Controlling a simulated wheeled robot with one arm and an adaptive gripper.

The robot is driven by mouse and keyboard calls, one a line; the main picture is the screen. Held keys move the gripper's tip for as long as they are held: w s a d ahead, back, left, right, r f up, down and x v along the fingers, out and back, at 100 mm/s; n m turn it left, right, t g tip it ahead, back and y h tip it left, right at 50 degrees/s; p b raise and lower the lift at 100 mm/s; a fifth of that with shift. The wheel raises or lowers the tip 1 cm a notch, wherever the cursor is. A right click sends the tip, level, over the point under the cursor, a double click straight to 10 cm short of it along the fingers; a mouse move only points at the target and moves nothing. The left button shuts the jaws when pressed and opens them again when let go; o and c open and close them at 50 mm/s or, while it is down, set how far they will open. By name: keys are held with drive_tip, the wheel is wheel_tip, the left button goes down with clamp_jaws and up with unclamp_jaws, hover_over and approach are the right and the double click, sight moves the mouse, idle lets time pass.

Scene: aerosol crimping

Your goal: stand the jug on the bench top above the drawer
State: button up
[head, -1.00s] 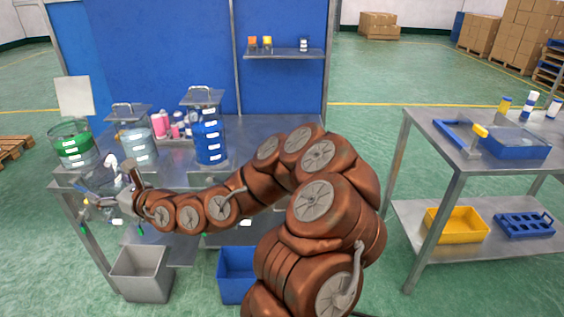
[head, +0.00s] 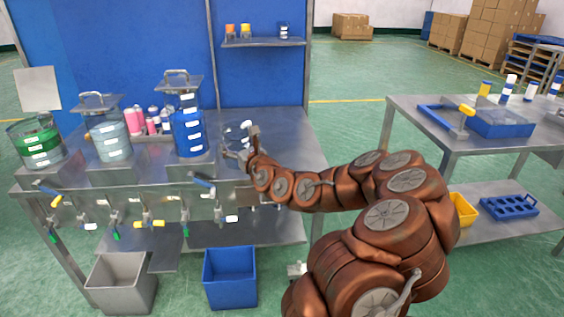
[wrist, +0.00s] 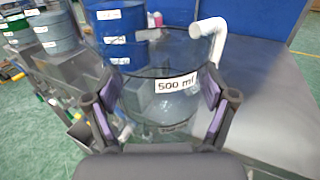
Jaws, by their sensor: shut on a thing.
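My gripper (head: 238,153) is shut on a clear jug (head: 240,131), over the right part of the steel bench top (head: 285,150) in the head view. In the wrist view my gripper (wrist: 163,100) has one dark finger on each side of the jug (wrist: 160,72). The jug looks upright, with a white "500 ml" label and a white handle at its far right. I cannot tell in the head view whether its base touches the bench. I cannot make out the drawer; my arm covers part of the bench front.
A blue-filled tank (head: 188,133) stands left of the jug, with a pale tank (head: 111,141) and a green one (head: 40,146) farther left. Taps line the bench front. A grey bin (head: 122,284) and a blue bin (head: 229,279) stand below. The bench top right of the jug is clear.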

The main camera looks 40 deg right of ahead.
drive_tip(key=s+d+f+m+g+h+b, duration=0.1)
drive_tip(key=s+d+f+m+h+b, duration=0.2)
drive_tip(key=d, duration=0.5)
drive_tip(key=s+d+f+g+h+b, duration=0.1)
drive_tip(key=s+d+f+h, duration=0.2)
drive_tip(key=d, duration=0.5)
drive_tip(key=y, duration=0.1)
hover_over(283, 158)
drive_tip(key=shift+f, duration=0.65)
drive_tip(key=shift+w+f, duration=0.2)
drive_tip(key=shift+f, duration=1.6)
drive_tip(key=o, duration=1.1)
drive_tip(key=shift+d, duration=0.1)
drive_tip(key=shift+r, duration=0.1)
